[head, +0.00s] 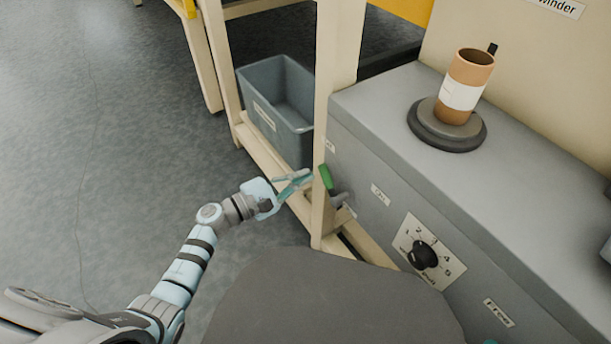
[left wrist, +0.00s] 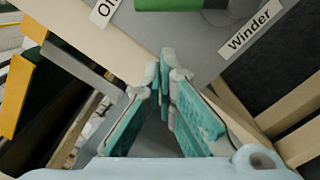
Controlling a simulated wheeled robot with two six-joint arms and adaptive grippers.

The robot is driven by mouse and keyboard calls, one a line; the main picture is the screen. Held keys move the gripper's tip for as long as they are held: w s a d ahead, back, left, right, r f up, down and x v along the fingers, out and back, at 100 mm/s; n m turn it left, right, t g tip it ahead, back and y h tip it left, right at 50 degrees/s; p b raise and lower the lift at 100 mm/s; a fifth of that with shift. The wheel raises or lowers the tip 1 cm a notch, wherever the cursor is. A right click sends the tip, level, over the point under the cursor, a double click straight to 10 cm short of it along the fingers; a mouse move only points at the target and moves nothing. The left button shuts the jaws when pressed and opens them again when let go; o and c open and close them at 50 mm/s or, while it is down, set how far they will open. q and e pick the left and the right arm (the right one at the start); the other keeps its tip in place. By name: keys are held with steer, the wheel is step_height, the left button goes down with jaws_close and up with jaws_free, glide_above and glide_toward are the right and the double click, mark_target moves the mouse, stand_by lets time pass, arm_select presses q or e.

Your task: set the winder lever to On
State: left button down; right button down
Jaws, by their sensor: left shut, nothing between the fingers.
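The winder lever has a green handle (head: 326,178) on a dark grey base (head: 341,198), on the side of the grey machine (head: 365,135). The handle tilts up and to the left. Its green end also shows cut off at the top of the left wrist view (left wrist: 168,4). My left gripper (head: 308,176) is shut and empty, its fingertips just left of the handle; I cannot tell whether they touch it. A small label (head: 380,194) is right of the lever and another (head: 329,146) above it.
A dial with numbers (head: 425,254) is lower right of the lever. A brown roll (head: 469,72) stands on a round dark base atop the machine. A grey bin (head: 252,92) sits behind a cream post (head: 335,60) close to my left gripper. Open floor lies left.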

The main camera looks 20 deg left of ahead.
arm_select(q)
steer(key=shift+s+d+r, duration=0.2)
steer(key=shift+d+r, duration=0.2)
steer(key=shift+r, duration=0.05)
steer(key=shift+s+d+r, duration=0.2)
steer(key=shift+d+r, duration=0.2)
steer(key=shift+r, duration=0.05)
arm_select(e)
steer(key=shift+s+d+f, duration=0.15)
steer(key=shift+s+f, duration=0.15)
steer(key=shift+f, duration=0.45)
arm_select(q)
steer(key=shift+d+p, duration=0.1)
steer(key=shift+p, duration=0.2)
